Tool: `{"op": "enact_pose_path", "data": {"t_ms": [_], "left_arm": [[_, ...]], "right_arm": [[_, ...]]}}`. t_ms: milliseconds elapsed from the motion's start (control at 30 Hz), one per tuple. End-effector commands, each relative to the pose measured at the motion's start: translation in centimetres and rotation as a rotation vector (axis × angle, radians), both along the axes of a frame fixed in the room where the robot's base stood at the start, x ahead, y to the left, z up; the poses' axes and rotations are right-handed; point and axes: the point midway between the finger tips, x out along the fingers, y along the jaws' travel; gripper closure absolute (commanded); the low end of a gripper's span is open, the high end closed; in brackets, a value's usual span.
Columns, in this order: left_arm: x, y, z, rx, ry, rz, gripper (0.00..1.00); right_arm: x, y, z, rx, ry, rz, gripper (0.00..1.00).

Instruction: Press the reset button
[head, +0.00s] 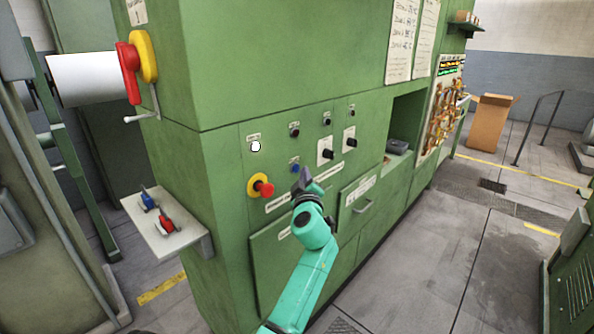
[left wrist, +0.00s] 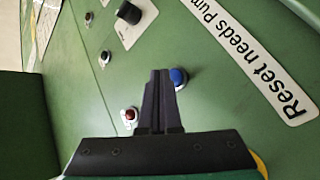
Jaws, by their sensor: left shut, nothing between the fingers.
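A small blue button (head: 294,168) sits low on the green control panel (head: 262,205), right of the red emergency knob (head: 264,186). In the left wrist view the blue button (left wrist: 178,77) is just right of the fingertips, near a strip reading "Reset needs Pum…" (left wrist: 256,58). No label readable in these frames confirms which button is reset. My left gripper (head: 304,178) is shut and empty, in front of the panel beside the blue button. Its dark fingers (left wrist: 158,74) lie together; whether they touch the panel or button I cannot tell. My right gripper is in neither view.
A white button (head: 255,146), several small dark buttons and black rotary knobs (head: 326,153) share the panel. A shelf (head: 165,232) with red and blue items juts out at left. A drawer handle (head: 363,206) is right of my arm.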

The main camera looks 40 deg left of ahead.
Motion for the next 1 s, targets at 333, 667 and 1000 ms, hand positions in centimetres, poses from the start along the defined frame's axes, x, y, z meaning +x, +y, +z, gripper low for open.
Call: {"op": "enact_pose_path", "data": {"t_ms": [333, 667, 1000], "left_arm": [[0.1, -3.3, -0.4, -0.003, -0.003, -0.003, 1.0], [0.1, -5.0, 0.0, 0.001, 0.0, -0.001, 1.0], [0.1, -5.0, 0.0, 0.001, 0.0, -0.001, 1.0]], "right_arm": [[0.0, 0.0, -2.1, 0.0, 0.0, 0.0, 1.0], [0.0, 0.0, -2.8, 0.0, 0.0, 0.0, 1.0], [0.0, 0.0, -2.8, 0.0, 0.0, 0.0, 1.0]]}}
